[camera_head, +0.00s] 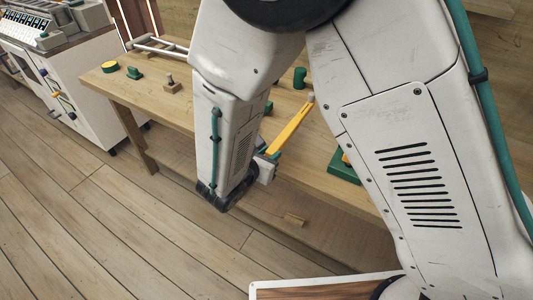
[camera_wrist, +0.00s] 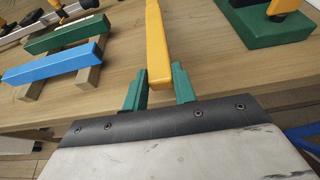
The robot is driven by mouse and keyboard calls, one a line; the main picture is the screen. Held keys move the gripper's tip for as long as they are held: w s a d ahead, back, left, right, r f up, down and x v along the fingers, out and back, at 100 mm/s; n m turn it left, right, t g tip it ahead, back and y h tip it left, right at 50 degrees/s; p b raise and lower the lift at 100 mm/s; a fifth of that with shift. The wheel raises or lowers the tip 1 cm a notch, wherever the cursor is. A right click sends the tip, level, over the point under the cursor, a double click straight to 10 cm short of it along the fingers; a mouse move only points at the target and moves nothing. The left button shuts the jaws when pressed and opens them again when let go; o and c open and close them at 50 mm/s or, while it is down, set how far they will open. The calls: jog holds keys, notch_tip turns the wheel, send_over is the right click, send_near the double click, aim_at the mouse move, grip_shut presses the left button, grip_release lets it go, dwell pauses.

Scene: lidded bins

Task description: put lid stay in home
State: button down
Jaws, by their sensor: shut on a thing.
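A yellow bar (camera_wrist: 157,40), which I take to be the lid stay, is held between the green fingers of my gripper (camera_wrist: 158,88). The gripper is shut on its near end, and the bar points away from me over the wooden bench. In the head view the yellow bar (camera_head: 290,128) slants up to the right from my gripper (camera_head: 267,158), above the bench front. My arm hides part of the gripper there. In the wrist view, a green bar (camera_wrist: 67,35) and a blue bar (camera_wrist: 52,65) lie across wooden strips (camera_wrist: 78,77) at left. I cannot tell which place is the home.
The wooden bench (camera_head: 225,130) also bears a green base (camera_head: 343,169), a green cylinder (camera_head: 299,77), a small wooden block with a knob (camera_head: 172,87) and a yellow-topped round piece (camera_head: 110,66). A white cabinet (camera_head: 85,85) stands at left. The floor in front is clear.

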jog(key=shift+w, duration=0.35)
jog(key=shift+w+a+f, duration=0.1)
jog(key=shift+w+f, duration=0.05)
jog(key=shift+f, duration=0.75)
jog(key=shift+w+a+f, duration=0.1)
jog(key=shift+w+f, duration=0.05)
jog(key=shift+f, duration=0.75)
jog(key=c, duration=1.1)
grip_release()
jog(key=shift+f, duration=0.1)
jog(key=v, duration=1.2)
